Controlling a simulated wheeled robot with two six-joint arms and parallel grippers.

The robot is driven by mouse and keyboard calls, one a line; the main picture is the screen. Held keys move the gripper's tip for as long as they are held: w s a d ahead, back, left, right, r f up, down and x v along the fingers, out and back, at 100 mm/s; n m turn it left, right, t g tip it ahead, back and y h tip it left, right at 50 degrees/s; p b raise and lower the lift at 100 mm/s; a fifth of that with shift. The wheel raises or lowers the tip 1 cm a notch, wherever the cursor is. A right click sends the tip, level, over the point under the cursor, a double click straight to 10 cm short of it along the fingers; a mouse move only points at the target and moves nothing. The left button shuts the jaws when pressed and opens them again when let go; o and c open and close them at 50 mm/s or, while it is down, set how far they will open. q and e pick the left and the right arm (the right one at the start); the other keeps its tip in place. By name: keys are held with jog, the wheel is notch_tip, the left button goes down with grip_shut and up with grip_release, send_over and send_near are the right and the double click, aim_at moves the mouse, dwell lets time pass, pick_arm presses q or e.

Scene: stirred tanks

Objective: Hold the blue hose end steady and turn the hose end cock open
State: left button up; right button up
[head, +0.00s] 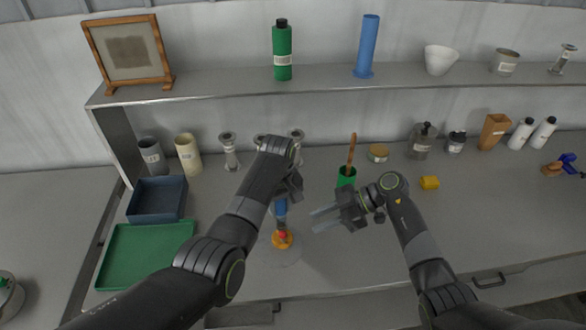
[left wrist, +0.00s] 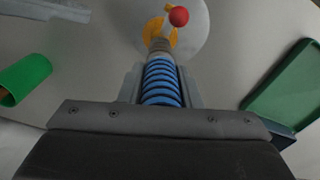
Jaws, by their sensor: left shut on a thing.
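The blue ribbed hose end (left wrist: 161,82) sits between the two fingers of my left gripper (left wrist: 160,88), which is shut on it. In the head view the blue hose end (head: 281,208) shows below my left wrist, pointing down toward the counter. Past it are a brass-coloured collar (left wrist: 160,45) and the cock, with a red ball knob (left wrist: 179,16) and an orange-yellow part (head: 283,241). My right gripper (head: 318,219) is open and empty, to the right of the hose end, its fingers pointing left. Its fingers also show at the top left of the left wrist view.
A pale round disc (left wrist: 194,42) lies under the cock. A green cup (head: 346,177) with a wooden handle stands behind my right gripper. A yellow block (head: 429,183) lies to the right. A green tray (head: 112,275) and a dark blue bin (head: 150,217) are at left.

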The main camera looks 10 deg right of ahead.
dwell(0.3)
pick_arm(q)
jog(key=o, duration=1.1)
notch_tip(320, 180, up, 12)
jog(key=shift+r, duration=0.1)
jog(key=shift+d, duration=0.1)
